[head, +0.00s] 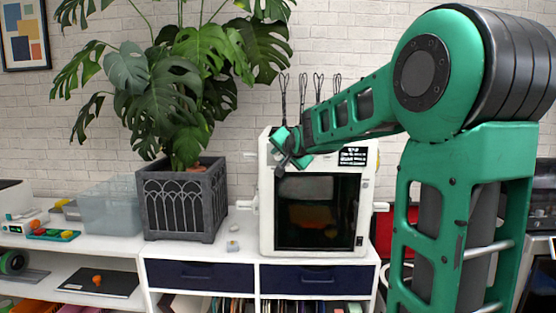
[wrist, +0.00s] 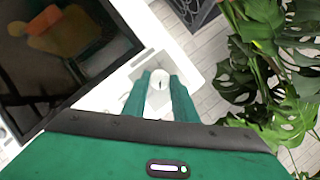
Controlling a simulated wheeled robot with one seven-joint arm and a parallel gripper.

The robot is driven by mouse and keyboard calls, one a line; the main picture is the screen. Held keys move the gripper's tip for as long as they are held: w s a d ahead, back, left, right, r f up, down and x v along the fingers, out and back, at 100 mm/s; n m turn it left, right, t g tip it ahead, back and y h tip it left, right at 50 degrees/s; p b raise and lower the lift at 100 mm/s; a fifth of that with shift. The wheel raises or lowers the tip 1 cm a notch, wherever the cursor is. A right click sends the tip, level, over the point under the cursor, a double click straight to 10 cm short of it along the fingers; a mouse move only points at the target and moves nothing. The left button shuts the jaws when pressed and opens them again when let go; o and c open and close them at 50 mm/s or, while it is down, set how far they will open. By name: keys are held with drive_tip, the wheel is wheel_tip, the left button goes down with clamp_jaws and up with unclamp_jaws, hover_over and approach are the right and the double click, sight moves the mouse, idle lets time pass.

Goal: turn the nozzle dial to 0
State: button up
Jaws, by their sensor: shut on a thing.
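The white 3D printer (head: 368,215) stands on the white cabinet, with a dark door window and a small black display (head: 352,156) at its upper right. My gripper (head: 284,160) is at the upper left of the printer's front, and the dial is hidden behind it in the head view. In the wrist view a round white dial (wrist: 158,79) with a dark pointer mark sits between the two green fingers of my gripper (wrist: 159,88). The fingers are shut on the dial's sides. The scale numbers are too small to read, so I cannot tell the dial's setting.
A potted plant (head: 186,205) in a dark square planter stands left of the printer. Its leaves (wrist: 268,80) fill the right of the wrist view. A translucent bin (head: 110,208) is farther left. A few small pieces (head: 233,246) lie on the cabinet top between planter and printer.

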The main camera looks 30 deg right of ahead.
drive_tip(key=n+g+h, duration=0.1)
drive_tip(key=n, duration=0.1)
drive_tip(key=n+g+h, duration=0.1)
drive_tip(key=n, duration=0.1)
drive_tip(key=shift+w+a+f+g, duration=0.15)
drive_tip(key=shift+w+a+g, duration=0.05)
drive_tip(key=shift+a+g, duration=0.15)
drive_tip(key=shift+n+h, duration=0.3)
idle(0.4)
drive_tip(key=o, duration=1)
drive_tip(key=shift+o, duration=0.2)
drive_tip(key=shift+r, duration=0.2)
drive_tip(key=shift+s+a+r, duration=0.15)
drive_tip(key=shift+s, duration=0.1)
drive_tip(key=v, duration=0.9)
drive_tip(key=shift+s+a, duration=0.3)
drive_tip(key=shift+s, duration=0.05)
